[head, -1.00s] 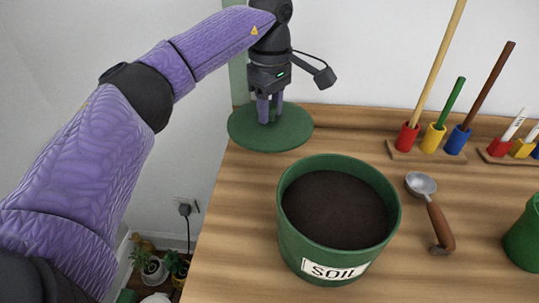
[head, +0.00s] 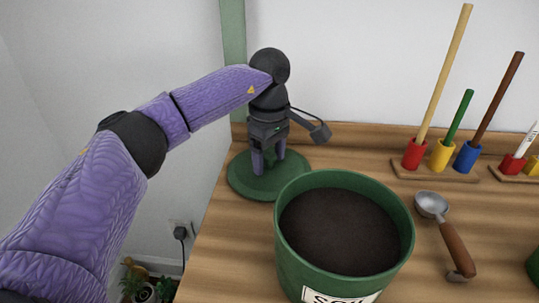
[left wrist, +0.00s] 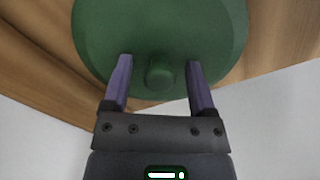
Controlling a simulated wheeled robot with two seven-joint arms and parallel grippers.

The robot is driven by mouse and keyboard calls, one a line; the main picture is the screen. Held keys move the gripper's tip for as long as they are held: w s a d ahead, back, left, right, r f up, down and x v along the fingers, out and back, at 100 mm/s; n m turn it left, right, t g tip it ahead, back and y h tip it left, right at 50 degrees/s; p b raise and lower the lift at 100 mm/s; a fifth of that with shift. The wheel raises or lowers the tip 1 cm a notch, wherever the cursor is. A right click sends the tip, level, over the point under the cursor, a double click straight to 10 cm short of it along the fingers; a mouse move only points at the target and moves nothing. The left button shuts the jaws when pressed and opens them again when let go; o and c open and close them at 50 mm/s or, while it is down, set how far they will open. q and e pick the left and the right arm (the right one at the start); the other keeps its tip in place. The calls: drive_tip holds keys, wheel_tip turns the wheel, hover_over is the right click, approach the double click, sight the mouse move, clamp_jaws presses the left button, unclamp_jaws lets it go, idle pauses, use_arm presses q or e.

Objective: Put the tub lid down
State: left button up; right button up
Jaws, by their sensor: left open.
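The tub lid (head: 240,178) is a round green disc lying flat on the wooden worktop, at its back left corner. My left gripper (head: 268,168) is above the lid, pointing down. In the left wrist view the lid (left wrist: 200,35) has a round green knob (left wrist: 160,76) between my two purple fingers. The fingers are open, with a gap on each side of the knob. The green tub (head: 300,255) labelled SOIL stands upright in front of the lid, full of dark soil (head: 340,230). My right gripper is not in view.
A metal scoop (head: 455,240) with a wooden handle lies right of the tub. A wooden rack (head: 435,172) with coloured cups and rods stands by the back wall. Potted plants (head: 140,287) are below, left of the worktop (head: 225,255).

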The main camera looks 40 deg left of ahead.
sight(270, 155)
use_arm(q)
wheel_tip(270, 155, up, 12)
drive_tip(key=p, duration=0.6)
drive_tip(key=shift+r+p, duration=0.2)
drive_tip(key=shift+p, duration=0.2)
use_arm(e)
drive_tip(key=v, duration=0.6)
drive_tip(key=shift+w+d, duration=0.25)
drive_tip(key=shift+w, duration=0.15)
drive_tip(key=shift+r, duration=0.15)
